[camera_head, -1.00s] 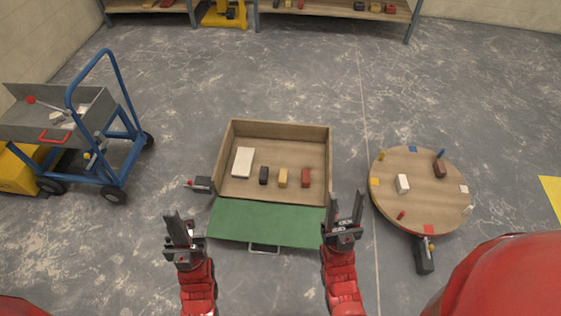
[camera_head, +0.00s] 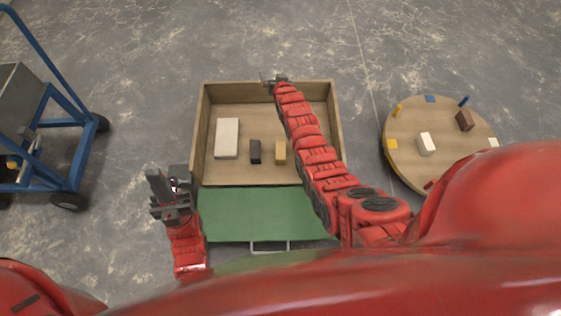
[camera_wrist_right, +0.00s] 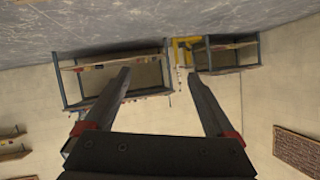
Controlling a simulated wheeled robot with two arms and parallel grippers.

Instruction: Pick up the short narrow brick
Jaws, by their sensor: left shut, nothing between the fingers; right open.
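The open wooden box (camera_head: 200,120) holds a large white block (camera_head: 227,138), a small dark brick (camera_head: 255,152) and a small yellow brick (camera_head: 280,152). The dark and yellow bricks look alike in size; I cannot tell which one the task names. A red brick beside them earlier is now hidden by my right arm. My right gripper (camera_head: 270,78) is at the box's far wall in the head view, past the bricks, empty. Its fingers are spread in the right wrist view (camera_wrist_right: 162,82), facing distant shelves. My left gripper (camera_head: 160,180) is shut and empty, left of the box.
A green panel (camera_head: 240,215) with a metal handle lies at the box's near side. A round wooden table (camera_head: 400,165) at right carries a white block (camera_head: 426,143), a brown block (camera_head: 465,121) and small pieces. A blue trolley (camera_head: 62,170) stands at left. Floor beyond the box is clear.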

